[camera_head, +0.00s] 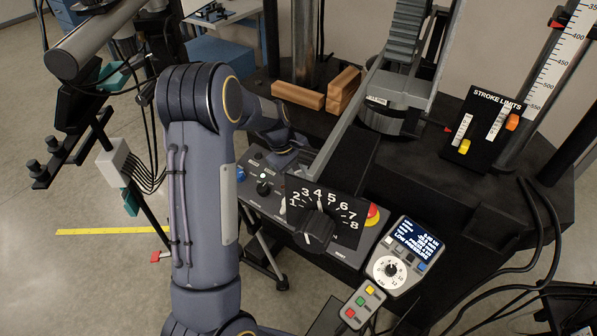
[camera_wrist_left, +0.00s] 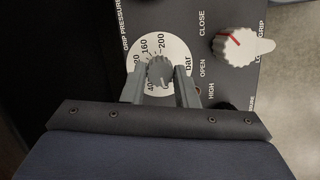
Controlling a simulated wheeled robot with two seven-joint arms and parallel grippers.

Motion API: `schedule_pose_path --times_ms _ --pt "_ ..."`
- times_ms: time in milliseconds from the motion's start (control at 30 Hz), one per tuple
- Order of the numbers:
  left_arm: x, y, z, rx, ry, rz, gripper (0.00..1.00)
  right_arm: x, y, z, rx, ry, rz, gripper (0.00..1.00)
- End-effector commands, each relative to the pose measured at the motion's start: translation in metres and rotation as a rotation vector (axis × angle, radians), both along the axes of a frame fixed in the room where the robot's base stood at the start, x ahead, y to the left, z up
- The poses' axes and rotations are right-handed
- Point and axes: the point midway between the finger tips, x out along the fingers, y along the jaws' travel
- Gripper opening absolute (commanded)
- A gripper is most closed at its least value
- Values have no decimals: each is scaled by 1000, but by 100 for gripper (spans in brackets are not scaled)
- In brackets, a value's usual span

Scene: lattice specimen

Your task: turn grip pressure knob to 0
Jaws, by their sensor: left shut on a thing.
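The grip pressure knob (camera_wrist_left: 160,69) is a small grey ribbed knob in the left wrist view. It sits at the centre of a round white dial (camera_wrist_left: 177,48) marked in bar; 40, 160 and 200 can be read. A pale mark on the knob seems to point toward the bottom of the picture; its exact reading is unclear. My left gripper (camera_wrist_left: 160,77) is shut on the knob, one finger on each side. In the head view my left gripper (camera_head: 287,150) is over the back of the control panel (camera_head: 343,252), and the knob cannot be made out. My right gripper is not in view.
A white grip lever (camera_wrist_left: 237,46) with a red line stands right of the dial. In the head view a numbered black dial plate (camera_head: 342,222), a red button (camera_head: 373,213) and a screen unit (camera_head: 401,259) are close by. Wooden blocks (camera_head: 298,95) lie behind.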

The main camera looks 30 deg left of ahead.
Motion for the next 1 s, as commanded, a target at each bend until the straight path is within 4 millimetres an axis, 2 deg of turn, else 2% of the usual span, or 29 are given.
schedule_pose_path --times_ms 467,500,633,667,1000 --pt "1 1 1 -1 -3 16 4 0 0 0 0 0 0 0" --pt "1 1 1 -1 -3 15 29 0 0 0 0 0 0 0" --pt "0 1 1 -1 -2 15 46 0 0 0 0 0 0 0" --pt "0 1 1 -1 -2 15 49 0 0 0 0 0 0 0" --pt "0 2 5 -2 -3 14 49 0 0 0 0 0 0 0"
